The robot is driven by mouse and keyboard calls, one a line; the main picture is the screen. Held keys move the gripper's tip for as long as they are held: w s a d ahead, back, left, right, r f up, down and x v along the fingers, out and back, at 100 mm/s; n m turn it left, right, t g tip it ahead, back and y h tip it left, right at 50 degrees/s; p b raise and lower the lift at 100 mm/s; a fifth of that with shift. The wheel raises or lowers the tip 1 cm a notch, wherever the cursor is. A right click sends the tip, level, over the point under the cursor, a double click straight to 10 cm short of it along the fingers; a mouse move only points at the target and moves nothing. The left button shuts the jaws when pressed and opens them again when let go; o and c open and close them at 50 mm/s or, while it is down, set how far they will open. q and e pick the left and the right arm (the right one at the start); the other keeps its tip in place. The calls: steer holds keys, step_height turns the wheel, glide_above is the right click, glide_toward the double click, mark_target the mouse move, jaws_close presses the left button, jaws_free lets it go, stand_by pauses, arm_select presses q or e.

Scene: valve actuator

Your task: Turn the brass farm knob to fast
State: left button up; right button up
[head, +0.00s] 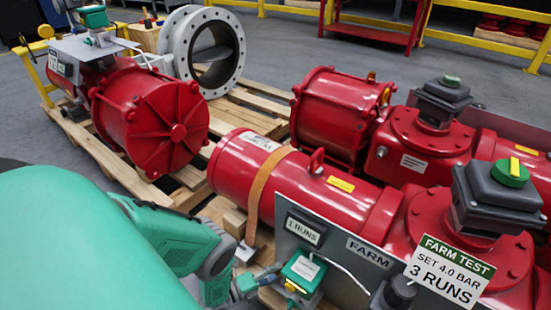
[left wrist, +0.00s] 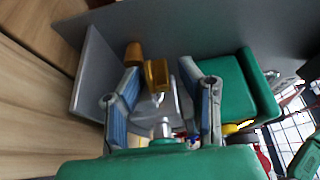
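The brass knob (left wrist: 156,74) shows in the left wrist view as a small gold-brown piece on a grey fitting. My left gripper (left wrist: 160,68) is open, one blue-padded finger on each side of the brass knob, with gaps between. A second, rounder brass piece (left wrist: 133,53) sits just behind it to the left. In the head view my left gripper (head: 248,284) is low in the middle, beside the grey FARM panel (head: 352,272). The brass knob cannot be made out there. My right gripper is not in view.
A green box (head: 301,272) is by the panel's left end; a green housing (left wrist: 235,90) stands right of the fingers. A black knob (head: 400,290) and a "FARM TEST, SET 4.0 BAR, 3 RUNS" sign (head: 447,268) are to the right. Red actuators (head: 290,175) lie behind on wooden pallets.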

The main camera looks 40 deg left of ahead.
arm_select(q)
jaws_close()
steer(key=shift+d+n+y, duration=0.1)
steer(key=shift+n+y, duration=0.3)
steer(key=n+y, duration=0.1)
steer(key=y, duration=0.1)
steer(key=shift+d+n+t+y, duration=0.15)
steer(key=shift+n+t+y, duration=0.25)
steer(key=shift+d+n+y, duration=0.1)
steer(key=shift+n+y, duration=0.8)
steer(key=shift+y, duration=0.6)
steer(key=shift+n+y, duration=0.9)
steer(key=shift+y, duration=0.6)
jaws_free()
steer(key=shift+r, duration=0.1)
